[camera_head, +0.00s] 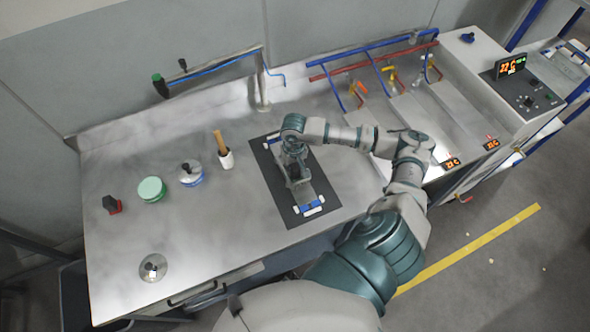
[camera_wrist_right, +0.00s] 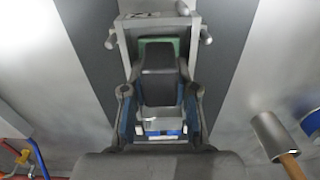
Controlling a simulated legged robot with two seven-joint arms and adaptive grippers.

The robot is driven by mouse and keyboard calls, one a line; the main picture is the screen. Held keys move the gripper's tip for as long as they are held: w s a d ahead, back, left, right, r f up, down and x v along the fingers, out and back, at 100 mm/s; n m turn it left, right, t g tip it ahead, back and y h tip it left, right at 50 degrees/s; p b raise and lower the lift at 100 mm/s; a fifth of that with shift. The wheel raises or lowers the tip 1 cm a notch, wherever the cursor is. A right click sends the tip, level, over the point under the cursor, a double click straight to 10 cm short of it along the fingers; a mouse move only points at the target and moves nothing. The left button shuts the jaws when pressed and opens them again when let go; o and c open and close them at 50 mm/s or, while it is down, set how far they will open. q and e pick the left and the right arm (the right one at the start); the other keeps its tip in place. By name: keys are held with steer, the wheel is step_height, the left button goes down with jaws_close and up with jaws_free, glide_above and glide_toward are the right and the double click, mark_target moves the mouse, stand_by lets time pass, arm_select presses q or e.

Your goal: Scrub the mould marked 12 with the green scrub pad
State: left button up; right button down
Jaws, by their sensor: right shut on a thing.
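The mould (camera_head: 310,207) lies lengthwise on a dark mat (camera_head: 274,199), a grey body with blue and white parts at its near end. No number on it is readable. My right gripper (camera_head: 297,180) is over the middle of the mould and hides much of it. In the right wrist view the gripper (camera_wrist_right: 160,110) points at the mould (camera_wrist_right: 132,30), and a green edge, seemingly the scrub pad (camera_wrist_right: 178,45), shows behind its fingers. The gripper is shut on this pad. Contact between pad and mould cannot be told. My left gripper is not in view.
A silver disc (camera_head: 153,268) lies near the front. Basins with pipes (camera_head: 395,75) are at right.

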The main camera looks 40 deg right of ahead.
steer(key=shift+w+d+f+b, duration=0.15)
steer(key=shift+w+b, duration=0.15)
steer(key=shift+w, duration=0.25)
steer(key=shift+w+d+b, duration=0.2)
steer(key=shift+w+b, duration=0.1)
steer(key=shift+w, duration=0.2)
steer(key=shift+w+d+b, duration=0.15)
steer(key=shift+w+b, duration=0.1)
steer(key=shift+w, duration=0.25)
steer(key=shift+w+d, duration=0.1)
steer(key=shift+w, duration=0.05)
steer(key=shift+w+d+b, duration=0.15)
steer(key=shift+w+b, duration=0.15)
steer(key=shift+w, duration=0.25)
steer(key=shift+w+d+b, duration=0.15)
steer(key=shift+w+b, duration=0.15)
steer(key=shift+w, duration=0.25)
steer(key=shift+r, duration=0.2)
